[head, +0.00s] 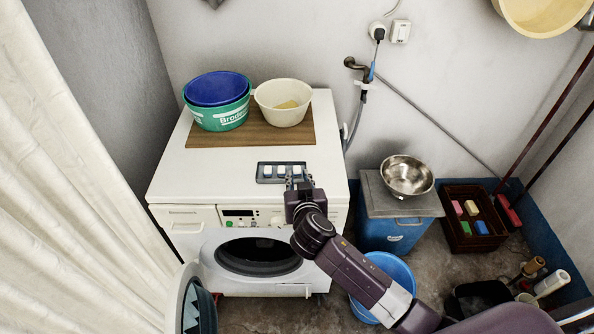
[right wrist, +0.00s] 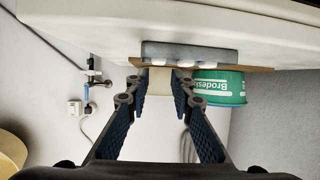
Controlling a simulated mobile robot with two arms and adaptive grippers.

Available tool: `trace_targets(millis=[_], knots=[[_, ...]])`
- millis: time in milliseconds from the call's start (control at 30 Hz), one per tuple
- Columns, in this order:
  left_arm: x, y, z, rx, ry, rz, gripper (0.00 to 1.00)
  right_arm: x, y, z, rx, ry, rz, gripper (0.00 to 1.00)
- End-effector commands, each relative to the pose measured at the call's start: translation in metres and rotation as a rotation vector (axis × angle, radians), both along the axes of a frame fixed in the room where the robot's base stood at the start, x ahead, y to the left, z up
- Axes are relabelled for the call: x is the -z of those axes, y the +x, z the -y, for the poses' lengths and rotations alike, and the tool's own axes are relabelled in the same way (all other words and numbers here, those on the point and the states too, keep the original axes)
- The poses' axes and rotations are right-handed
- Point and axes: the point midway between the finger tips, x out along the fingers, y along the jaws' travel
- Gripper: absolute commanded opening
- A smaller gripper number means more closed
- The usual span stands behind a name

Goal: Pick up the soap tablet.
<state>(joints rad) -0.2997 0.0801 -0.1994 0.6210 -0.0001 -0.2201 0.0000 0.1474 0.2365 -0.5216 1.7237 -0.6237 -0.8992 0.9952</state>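A grey tray (head: 261,179) with white soap tablets (head: 282,171) in a row lies on top of the washing machine (head: 240,170), near its front edge. The tray also shows in the right wrist view (right wrist: 190,50), which is upside down, with the white tablets (right wrist: 186,64) along it. My right gripper (head: 298,182) is at the tray's right end in the head view, partly covering that end. In the right wrist view its two fingers (right wrist: 161,85) are apart, with no tablet visible between them; the cream basin shows behind the gap. My left gripper is out of view.
A brown board (head: 235,139) behind the tray carries blue and green basins (head: 218,100) and a cream basin (head: 284,101). A steel bowl (head: 407,175) stands on a lidded blue box (head: 390,232) to the right. A curtain (head: 60,180) hangs at left.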

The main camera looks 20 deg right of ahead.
Motion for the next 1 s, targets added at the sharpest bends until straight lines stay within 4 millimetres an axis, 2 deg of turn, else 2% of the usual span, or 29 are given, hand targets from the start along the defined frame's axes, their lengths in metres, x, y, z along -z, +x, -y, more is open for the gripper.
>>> trace_targets(millis=[267,500,700,1000], knots=[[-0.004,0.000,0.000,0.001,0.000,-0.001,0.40,0.006,0.014,0.004,0.001,-0.001,-0.002,0.22],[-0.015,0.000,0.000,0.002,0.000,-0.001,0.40,0.017,0.036,0.010,0.003,-0.003,-0.005,0.22],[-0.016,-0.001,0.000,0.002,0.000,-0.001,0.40,0.026,0.052,0.012,0.001,0.001,-0.005,0.22],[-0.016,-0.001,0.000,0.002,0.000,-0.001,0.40,0.028,0.056,0.013,0.001,0.001,-0.005,0.22]])
